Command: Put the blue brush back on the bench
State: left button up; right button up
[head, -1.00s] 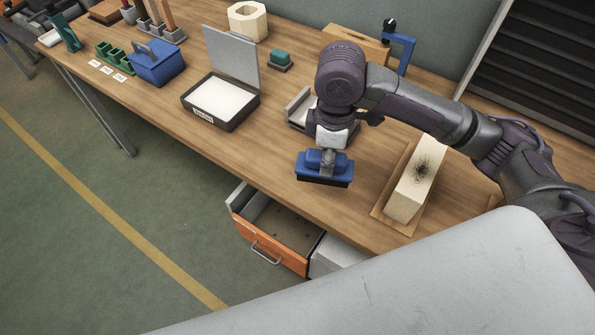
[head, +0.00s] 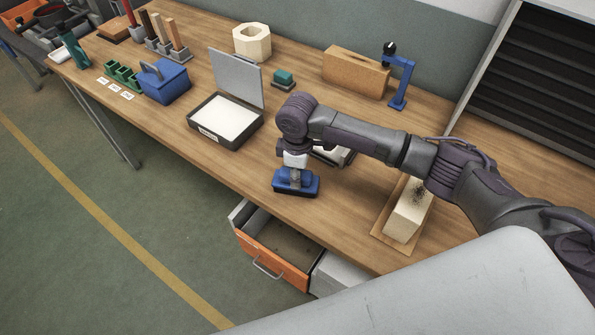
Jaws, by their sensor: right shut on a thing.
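The blue brush (head: 296,184) is in the head view, bristles down, low over the front part of the wooden bench (head: 208,158). I cannot tell whether its dark bristles touch the bench top. My right gripper (head: 295,172) is shut on the top of the brush, and the arm comes in from the right. The fingertips are partly hidden by the wrist and the brush. My left gripper does not show.
An open drawer (head: 272,262) juts out below the bench edge, near the brush. A box with a raised lid (head: 226,118) stands left of it. A pale block with a dark smudge (head: 408,212) lies right. A grey item behind my wrist is partly hidden.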

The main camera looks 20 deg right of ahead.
jog(key=o, duration=1.1)
jog(key=shift+f, duration=0.15)
notch_tip(320, 180, up, 12)
jog(key=shift+r+b, duration=0.2)
jog(key=shift+b, duration=0.7)
